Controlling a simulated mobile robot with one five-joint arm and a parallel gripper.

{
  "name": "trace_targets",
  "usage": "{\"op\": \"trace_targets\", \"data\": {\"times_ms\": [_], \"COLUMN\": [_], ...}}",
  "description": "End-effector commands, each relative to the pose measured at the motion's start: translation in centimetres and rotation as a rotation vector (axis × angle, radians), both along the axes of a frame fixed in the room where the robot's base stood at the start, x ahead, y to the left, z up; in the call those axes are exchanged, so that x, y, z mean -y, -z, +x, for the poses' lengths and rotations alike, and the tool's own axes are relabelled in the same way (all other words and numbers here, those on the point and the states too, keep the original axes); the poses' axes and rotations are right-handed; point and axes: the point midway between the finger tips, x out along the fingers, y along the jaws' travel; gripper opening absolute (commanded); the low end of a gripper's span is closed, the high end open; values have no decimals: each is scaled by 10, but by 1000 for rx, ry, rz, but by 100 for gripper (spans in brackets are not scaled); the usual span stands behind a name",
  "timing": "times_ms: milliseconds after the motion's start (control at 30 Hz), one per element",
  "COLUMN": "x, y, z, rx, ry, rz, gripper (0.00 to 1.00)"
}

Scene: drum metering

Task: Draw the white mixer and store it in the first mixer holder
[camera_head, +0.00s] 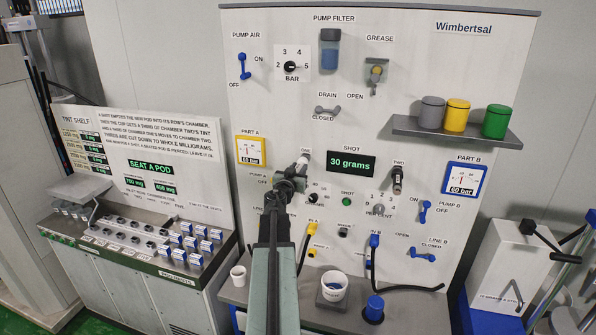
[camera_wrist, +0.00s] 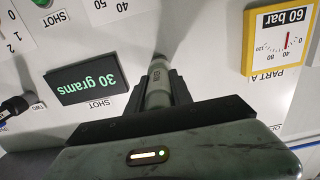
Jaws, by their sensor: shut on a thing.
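The white mixer (camera_wrist: 158,88) is a pale, narrow cylinder between my fingers in the wrist view. Its light end also shows beyond my gripper in the head view (camera_head: 303,160). My gripper (camera_head: 292,178) is shut on it in front of the panel, just under the label ONE. In the wrist view the dark fingers of my gripper (camera_wrist: 160,90) flank the mixer. The mixer points toward the panel; I cannot tell whether it touches it. A dark nozzle-like fitting (camera_head: 397,180) sits under the label TWO. My gripper and arm hide the panel behind the mixer.
The 30 grams display (camera_head: 351,163) is right of my gripper; the yellow PART A gauge (camera_head: 251,151) is left. A shelf (camera_head: 452,135) with three canisters sticks out upper right.

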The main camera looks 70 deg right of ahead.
Motion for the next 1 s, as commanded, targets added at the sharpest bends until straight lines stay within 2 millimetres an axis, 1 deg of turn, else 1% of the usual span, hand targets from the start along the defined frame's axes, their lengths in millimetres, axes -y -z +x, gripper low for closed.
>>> {"op": "trace_targets", "data": {"times_ms": [367,400,467,500,833,933,1000], "x": [10,10,10,10,7,-1,-12], "y": [0,0,0,0,0,0,-1], "z": [1,1,1,1,1,0,-1], "rx": [0,0,0,0,0,0,0], "ry": [0,0,0,0,-1,-1,-2], "rz": [0,0,0,0,0,0,0], "gripper": [0,32,49,52,52,52,52]}}
